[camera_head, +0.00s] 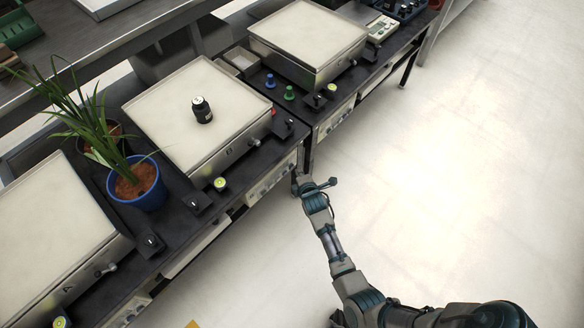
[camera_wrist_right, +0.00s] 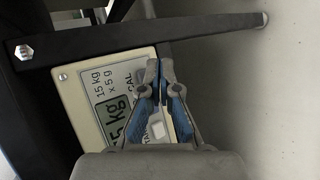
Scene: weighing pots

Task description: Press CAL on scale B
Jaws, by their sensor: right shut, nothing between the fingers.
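My right gripper (camera_head: 304,182) is at the front edge of the bench, by the right end of the cream display panel (camera_head: 268,182) below the middle scale (camera_head: 170,110). The right wrist view shows the gripper (camera_wrist_right: 160,70) shut and empty in front of a panel (camera_wrist_right: 75,93) reading "15 kg x 5 g", with a display (camera_wrist_right: 113,115). The CAL lettering (camera_wrist_right: 129,83) is just left of the fingers, which hide part of the panel beside it. A pale key (camera_wrist_right: 157,130) shows between the fingers. I cannot tell whether they touch the panel. My left gripper is not in view.
A small black jar (camera_head: 202,110) stands on the middle scale's plate. A plant in a blue pot (camera_head: 138,186) stands left of it. Another scale (camera_head: 308,38) is at the upper right, another (camera_head: 50,235) at the left. A dark bar (camera_wrist_right: 140,38) crosses above the panel. The floor at right is clear.

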